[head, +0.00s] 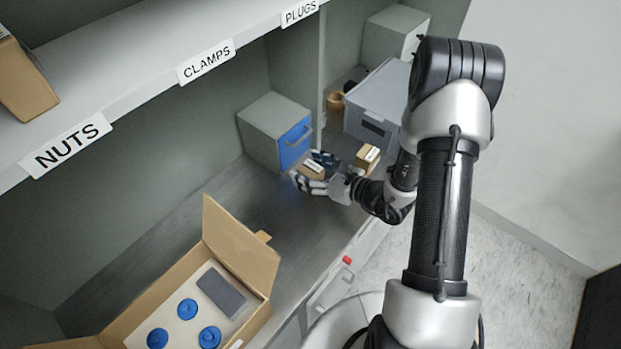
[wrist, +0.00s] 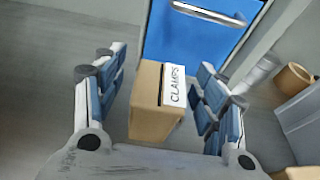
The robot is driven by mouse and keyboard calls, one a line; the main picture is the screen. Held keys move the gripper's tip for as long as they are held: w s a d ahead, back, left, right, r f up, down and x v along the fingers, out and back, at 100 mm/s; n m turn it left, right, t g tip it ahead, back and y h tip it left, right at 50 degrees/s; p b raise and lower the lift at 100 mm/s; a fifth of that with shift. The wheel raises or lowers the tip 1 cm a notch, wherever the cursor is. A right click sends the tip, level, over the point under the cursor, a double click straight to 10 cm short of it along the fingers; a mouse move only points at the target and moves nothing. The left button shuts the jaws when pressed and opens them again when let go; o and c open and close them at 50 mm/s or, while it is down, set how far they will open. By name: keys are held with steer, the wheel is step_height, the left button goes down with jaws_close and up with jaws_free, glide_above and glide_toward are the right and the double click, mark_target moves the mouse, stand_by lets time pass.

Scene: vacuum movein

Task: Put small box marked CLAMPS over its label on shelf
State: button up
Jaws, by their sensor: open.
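The small brown box (wrist: 152,104) marked CLAMPS stands on the grey bench in the wrist view, its white label facing up and right. It also shows in the head view (head: 312,172), partly hidden by my fingers. My gripper (head: 317,171) is open, with one finger on each side of the box; in the wrist view (wrist: 158,103) gaps show between the fingers and the box. The CLAMPS label (head: 206,62) is on the front edge of the upper shelf (head: 135,85), between the NUTS label (head: 66,145) and the PLUGS label (head: 299,12).
A grey cabinet with a blue drawer front (head: 295,145) stands just behind the box. Another small brown box (head: 367,156) and a grey bin (head: 378,100) are to the right. An open carton (head: 240,245) stands at front left. A brown box (head: 22,80) sits on the shelf above NUTS.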

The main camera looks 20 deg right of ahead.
steer(key=shift+c, duration=0.4)
steer(key=c, duration=1.3)
